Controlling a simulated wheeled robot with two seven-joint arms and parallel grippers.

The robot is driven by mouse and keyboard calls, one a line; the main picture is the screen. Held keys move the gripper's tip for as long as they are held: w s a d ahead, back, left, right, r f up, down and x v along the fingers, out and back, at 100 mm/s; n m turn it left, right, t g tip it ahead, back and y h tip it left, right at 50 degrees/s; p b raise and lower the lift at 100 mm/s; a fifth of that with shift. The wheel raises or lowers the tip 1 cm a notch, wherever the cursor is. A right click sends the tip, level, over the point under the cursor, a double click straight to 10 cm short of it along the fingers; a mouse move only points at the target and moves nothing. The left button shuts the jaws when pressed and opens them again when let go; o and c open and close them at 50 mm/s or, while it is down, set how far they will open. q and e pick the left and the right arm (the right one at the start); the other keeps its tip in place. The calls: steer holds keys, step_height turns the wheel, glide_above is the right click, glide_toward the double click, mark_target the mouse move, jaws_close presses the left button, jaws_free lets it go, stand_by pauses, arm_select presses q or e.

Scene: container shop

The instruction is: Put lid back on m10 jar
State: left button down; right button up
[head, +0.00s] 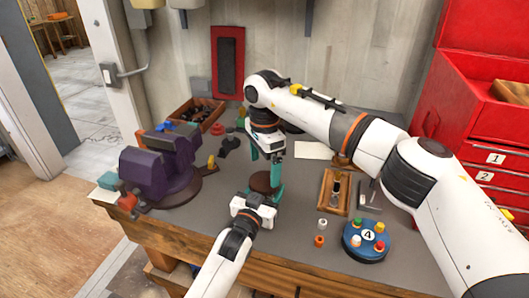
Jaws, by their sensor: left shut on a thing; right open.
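My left gripper (262,198) reaches up from the bottom of the head view and is shut on a brown round thing (261,182) near the bench's middle. I cannot tell whether this is the m10 jar or its lid; no label is readable. My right gripper (265,160) comes in from the right and points down, open, with its teal fingers just above and beside the brown thing. Contact between them cannot be made out. The fingers and arms partly hide the brown thing.
A purple vise (160,165) stands at left and a bin of dark parts (194,117) behind it. A wooden tray (335,192), white (322,224) and orange (319,240) small pieces, and a blue disc marked 4 (366,242) lie at right. A red cabinet (460,105) borders the bench.

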mark_target(265, 180)
steer(key=shift+f, duration=2.1)
steer(key=c, duration=1)
steer(key=m, duration=0.3)
steer(key=o, duration=1.1)
steer(key=shift+c, duration=0.2)
steer(key=shift+r, duration=0.1)
